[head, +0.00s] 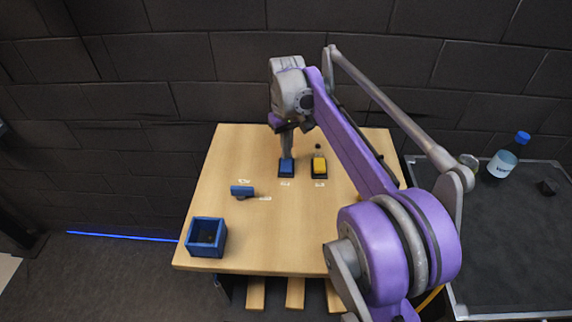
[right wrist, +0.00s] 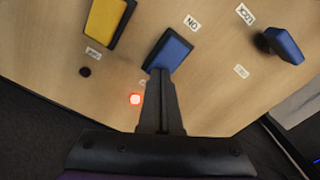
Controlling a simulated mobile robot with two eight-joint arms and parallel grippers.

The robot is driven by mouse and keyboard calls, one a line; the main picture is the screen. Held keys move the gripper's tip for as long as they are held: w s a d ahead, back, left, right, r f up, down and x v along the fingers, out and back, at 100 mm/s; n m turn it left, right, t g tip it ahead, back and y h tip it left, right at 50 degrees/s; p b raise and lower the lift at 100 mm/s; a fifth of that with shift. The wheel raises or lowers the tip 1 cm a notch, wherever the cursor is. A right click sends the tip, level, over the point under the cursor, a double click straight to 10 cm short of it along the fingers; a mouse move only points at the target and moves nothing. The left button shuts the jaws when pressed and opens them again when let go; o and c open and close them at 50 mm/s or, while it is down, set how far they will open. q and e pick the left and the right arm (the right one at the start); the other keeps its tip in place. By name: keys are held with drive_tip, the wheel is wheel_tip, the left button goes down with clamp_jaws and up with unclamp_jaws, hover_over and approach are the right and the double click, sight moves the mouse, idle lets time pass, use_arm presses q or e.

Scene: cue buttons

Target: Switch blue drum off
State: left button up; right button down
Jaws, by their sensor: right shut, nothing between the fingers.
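A blue button (head: 286,172) on a dark base stands on the wooden table; it also shows in the right wrist view (right wrist: 170,50). My right gripper (head: 287,156) is shut and empty, pointing down at this button. In the right wrist view its fingertips (right wrist: 159,72) overlap the button's edge; I cannot tell whether they touch it. A red lamp (right wrist: 135,99) glows beside the fingers. A blue piece on a dark round mount (head: 242,191), possibly the drum, lies to the left, apart from the gripper; it also shows in the right wrist view (right wrist: 284,45). My left gripper is not in view.
A yellow button (head: 319,165) stands right of the blue one, with a dark unlit lamp (right wrist: 85,71) by it. Small white labels lie around. An open blue box (head: 194,240) sits at the table's front left corner. A bottle (head: 502,161) stands on a dark side table.

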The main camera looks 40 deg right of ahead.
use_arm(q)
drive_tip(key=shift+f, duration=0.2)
use_arm(e)
drive_tip(key=shift+f, duration=0.35)
drive_tip(key=shift+r+p, duration=2.05)
drive_tip(key=shift+r, duration=1.6)
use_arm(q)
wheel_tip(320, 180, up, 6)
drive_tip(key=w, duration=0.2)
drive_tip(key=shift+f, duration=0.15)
use_arm(e)
drive_tip(key=shift+f, duration=0.1)
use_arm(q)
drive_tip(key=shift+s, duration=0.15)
